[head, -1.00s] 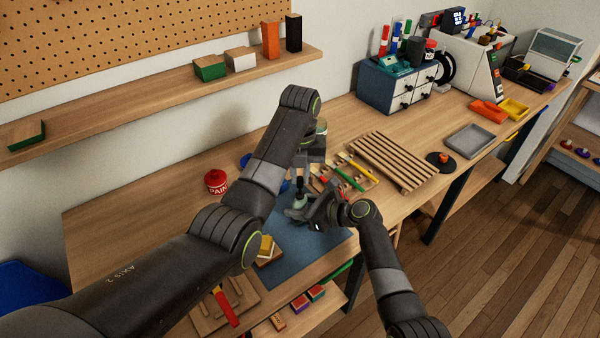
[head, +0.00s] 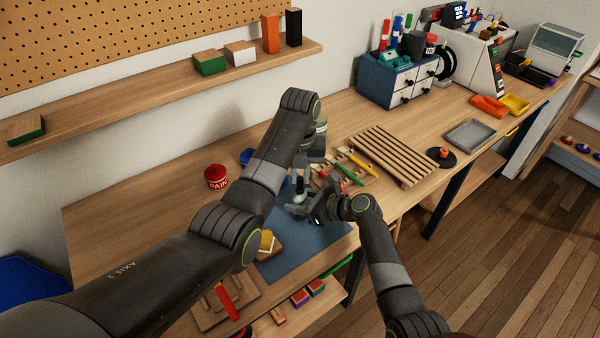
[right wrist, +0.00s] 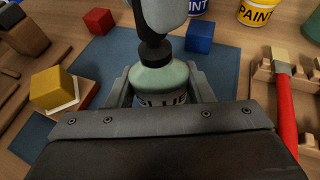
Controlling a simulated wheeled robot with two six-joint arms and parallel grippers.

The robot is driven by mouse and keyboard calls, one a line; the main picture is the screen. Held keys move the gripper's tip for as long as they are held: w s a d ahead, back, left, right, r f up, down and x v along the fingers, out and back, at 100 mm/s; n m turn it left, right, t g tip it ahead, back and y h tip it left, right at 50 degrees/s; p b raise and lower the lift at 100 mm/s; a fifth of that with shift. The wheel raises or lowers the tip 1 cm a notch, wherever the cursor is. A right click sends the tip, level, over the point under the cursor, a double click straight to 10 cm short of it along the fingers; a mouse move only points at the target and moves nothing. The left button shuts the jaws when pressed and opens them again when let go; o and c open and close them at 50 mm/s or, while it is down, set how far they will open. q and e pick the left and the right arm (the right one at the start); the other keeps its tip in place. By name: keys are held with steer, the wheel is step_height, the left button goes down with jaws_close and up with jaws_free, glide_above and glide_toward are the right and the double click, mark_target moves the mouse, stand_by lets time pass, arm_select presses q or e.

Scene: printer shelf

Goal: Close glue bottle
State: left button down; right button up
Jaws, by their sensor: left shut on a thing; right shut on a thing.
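The glue bottle (right wrist: 164,80) is pale green with a dark collar (right wrist: 155,53) and a label. It stands upright between the fingers of my right gripper (right wrist: 160,88), which is shut on its body. In the head view the bottle (head: 299,197) is small and partly hidden by my right gripper (head: 308,210). My left gripper (head: 301,180) is directly above the bottle, shut on a small dark piece, apparently the cap (right wrist: 150,28). The cap is in line with the bottle top. Whether it is seated there I cannot tell.
A blue mat (head: 318,238) lies below. In the right wrist view a blue cube (right wrist: 200,37), a red cube (right wrist: 98,21) and a yellow block (right wrist: 52,88) are close by. A rack with a red-handled tool (right wrist: 285,112) stands at right. A red paint can (head: 216,177) is at left.

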arm_select(q)
steer(key=shift+f, duration=0.55)
steer(key=c, duration=1.3)
jaws_free()
step_height(320, 180, up, 8)
steer(key=shift+f, duration=0.25)
arm_select(e)
steer(key=o, duration=1.4)
steer(key=shift+o, duration=0.2)
